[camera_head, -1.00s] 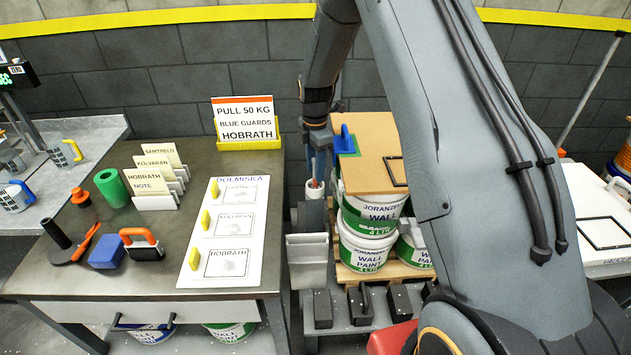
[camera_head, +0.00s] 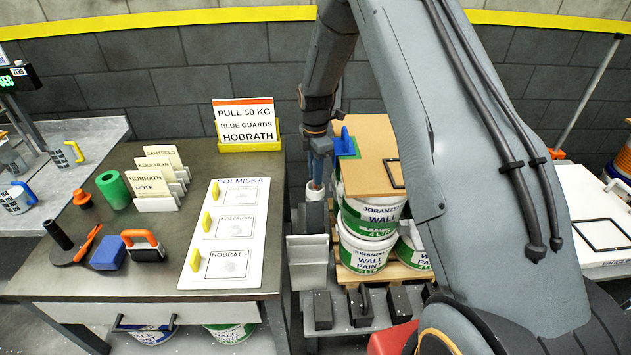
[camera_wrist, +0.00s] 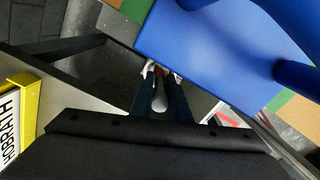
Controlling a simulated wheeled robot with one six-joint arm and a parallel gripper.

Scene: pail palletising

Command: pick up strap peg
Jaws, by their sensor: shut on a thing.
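My gripper (camera_head: 318,172) points down beside the stacked pails, at the right of the grey bench. In the wrist view, my gripper (camera_wrist: 160,80) is shut on a narrow grey rod, which I take as the strap peg (camera_wrist: 160,100). Its lower part runs between the dark fingers, and the fingers hide part of it. In the head view, a pale round holder (camera_head: 315,191) is right under the fingertips. The peg is too small there to tell whether it is still inside the holder.
Paint pails (camera_head: 368,243) stand on a wooden pallet just right of my gripper, under a brown board (camera_head: 370,140) with a blue guard (camera_head: 345,143). The bench (camera_head: 150,235) at left holds cards, a label board and tools. A sign (camera_head: 246,122) stands at its back.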

